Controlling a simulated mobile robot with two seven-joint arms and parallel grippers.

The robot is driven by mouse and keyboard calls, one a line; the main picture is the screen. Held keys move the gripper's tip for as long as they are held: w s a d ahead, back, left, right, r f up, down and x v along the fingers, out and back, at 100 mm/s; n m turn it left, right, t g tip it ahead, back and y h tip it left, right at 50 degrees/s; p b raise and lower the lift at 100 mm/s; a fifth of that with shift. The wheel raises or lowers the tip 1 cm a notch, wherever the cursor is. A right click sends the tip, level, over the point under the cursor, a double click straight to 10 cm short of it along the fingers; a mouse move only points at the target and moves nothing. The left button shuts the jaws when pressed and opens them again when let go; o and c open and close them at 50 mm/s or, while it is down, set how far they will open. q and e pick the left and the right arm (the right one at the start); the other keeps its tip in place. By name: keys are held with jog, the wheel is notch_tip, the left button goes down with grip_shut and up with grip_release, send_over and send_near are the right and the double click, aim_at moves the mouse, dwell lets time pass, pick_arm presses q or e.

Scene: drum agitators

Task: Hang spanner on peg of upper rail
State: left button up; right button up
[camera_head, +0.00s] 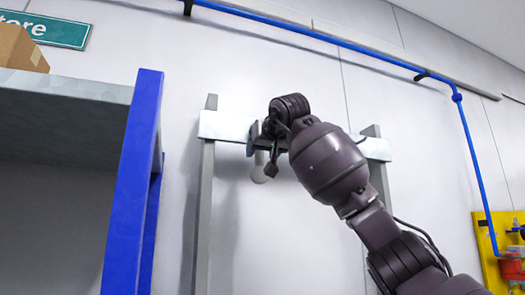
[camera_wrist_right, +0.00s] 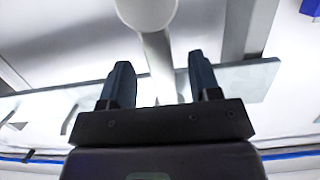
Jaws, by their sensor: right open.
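The grey spanner (camera_head: 259,173) shows in the head view as a pale rounded end below my right gripper (camera_head: 263,150). In the right wrist view the spanner (camera_wrist_right: 160,62) runs between the two dark fingers, with its thick rounded end at the top edge. The fingers stand apart, with a gap on each side of the shaft. The upper rail (camera_head: 224,126) is a pale bar across two grey posts; my right gripper is in front of its left half. It also shows in the right wrist view (camera_wrist_right: 252,80). Whether the spanner rests on a peg is hidden.
A shelf with a blue post (camera_head: 134,190) stands left of the rail, with a cardboard box (camera_head: 20,48) on top. A blue pipe (camera_head: 300,32) runs along the wall. A yellow panel (camera_head: 489,240) is at the far right. The wall below the rail is clear.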

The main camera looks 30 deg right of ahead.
jog(key=shift+s, duration=0.1)
pick_arm(q)
jog(key=shift+w+d+f+b, duration=0.1)
jog(key=shift+w+f+b, duration=0.3)
jog(key=shift+b, duration=0.55)
pick_arm(e)
jog(key=v, duration=1)
jog(key=shift+s, duration=0.3)
jog(key=shift+r, duration=0.1)
